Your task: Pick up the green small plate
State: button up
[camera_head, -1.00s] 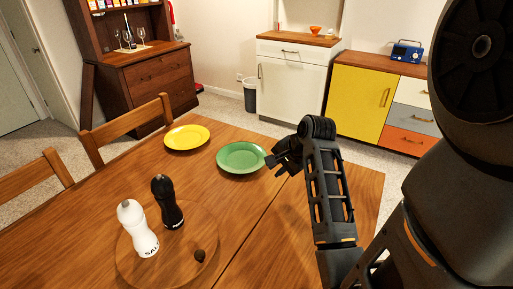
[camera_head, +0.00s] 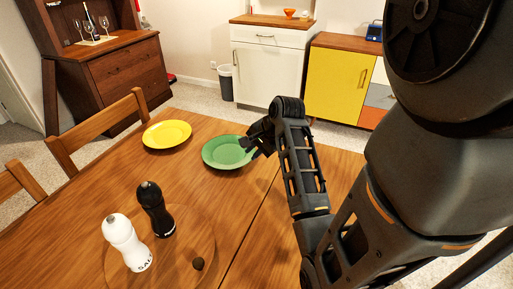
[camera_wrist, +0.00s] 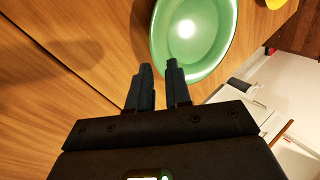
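The green small plate (camera_head: 227,152) lies flat on the wooden table, right of the yellow plate. My gripper (camera_head: 247,143) is at the plate's right edge in the head view. In the wrist view the green plate (camera_wrist: 193,38) is just beyond the fingertips. My gripper (camera_wrist: 158,70) has its two fingers apart with a gap between them. The right finger overlaps the plate's rim in the picture, and the left finger is over bare table. Nothing is held. I cannot tell whether the finger touches the rim.
A yellow plate (camera_head: 166,134) lies to the left. A white salt mill (camera_head: 125,243) and a dark mill (camera_head: 156,209) stand on a round wooden board (camera_head: 200,225) nearer the front. Chairs (camera_head: 100,125) line the table's left side. The table right of the plate is clear.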

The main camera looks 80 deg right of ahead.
aim_at(246, 161)
jog(key=x, duration=0.5)
jog(key=shift+w+f, duration=0.1)
jog(key=shift+f, duration=0.2)
jog(key=shift+c, duration=0.5)
grip_shut()
